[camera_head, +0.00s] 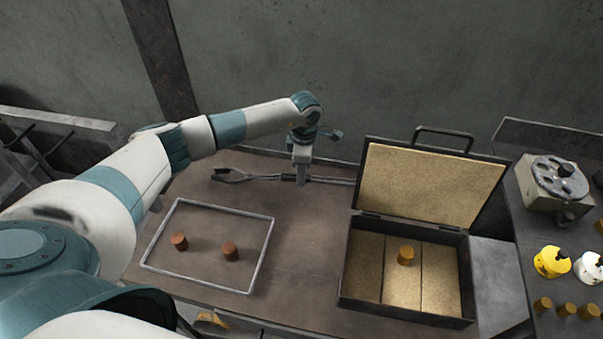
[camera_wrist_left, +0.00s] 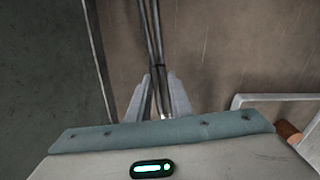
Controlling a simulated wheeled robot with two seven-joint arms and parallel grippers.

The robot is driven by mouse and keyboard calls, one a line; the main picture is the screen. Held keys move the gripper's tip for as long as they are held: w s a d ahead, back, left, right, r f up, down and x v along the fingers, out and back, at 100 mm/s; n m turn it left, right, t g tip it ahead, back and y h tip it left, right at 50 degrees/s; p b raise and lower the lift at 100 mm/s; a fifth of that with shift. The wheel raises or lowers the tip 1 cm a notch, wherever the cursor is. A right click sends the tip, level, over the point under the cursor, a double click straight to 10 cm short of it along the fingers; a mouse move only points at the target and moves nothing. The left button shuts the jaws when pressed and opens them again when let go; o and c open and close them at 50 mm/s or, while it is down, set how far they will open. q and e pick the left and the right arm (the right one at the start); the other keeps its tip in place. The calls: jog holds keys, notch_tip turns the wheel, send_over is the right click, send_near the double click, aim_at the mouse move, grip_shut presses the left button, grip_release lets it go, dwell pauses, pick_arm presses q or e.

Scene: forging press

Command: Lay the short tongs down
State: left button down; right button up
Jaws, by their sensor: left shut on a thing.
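The short tongs (camera_head: 262,178) are a dark metal pair with a looped jaw end at the left and thin handles running right. They lie level along the back of the brown table (camera_head: 310,225), near the wall. My left gripper (camera_head: 301,180) points down from above and is shut on the tongs near their middle. In the left wrist view the tongs (camera_wrist_left: 153,45) run up and away from between the fingers of the left gripper (camera_wrist_left: 160,100). I cannot tell whether the tongs touch the table. My right gripper is not in view.
A wire-rimmed tray (camera_head: 262,245) with two brown cylinders (camera_head: 230,251) is at the front left. An open box (camera_head: 400,309) lined with tan brick holds one orange cylinder (camera_head: 405,255). A side bench (camera_head: 520,240) at the right carries a machine, pots and several cylinders.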

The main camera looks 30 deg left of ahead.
pick_arm(q)
jog(key=shift+f, duration=0.3)
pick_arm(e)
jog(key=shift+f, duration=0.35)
pick_arm(q)
jog(key=c, duration=2)
grip_release()
jog(key=o, duration=0.6)
jog(key=o, duration=1)
jog(key=shift+o, duration=0.2)
jog(key=shift+f, duration=0.1)
notch_tip(320, 180, up, 18)
jog(key=b, duration=0.5)
jog(key=shift+w+d+f+b, duration=0.15)
jog(key=shift+d+f+b, duration=0.1)
jog(key=shift+d+b, duration=0.1)
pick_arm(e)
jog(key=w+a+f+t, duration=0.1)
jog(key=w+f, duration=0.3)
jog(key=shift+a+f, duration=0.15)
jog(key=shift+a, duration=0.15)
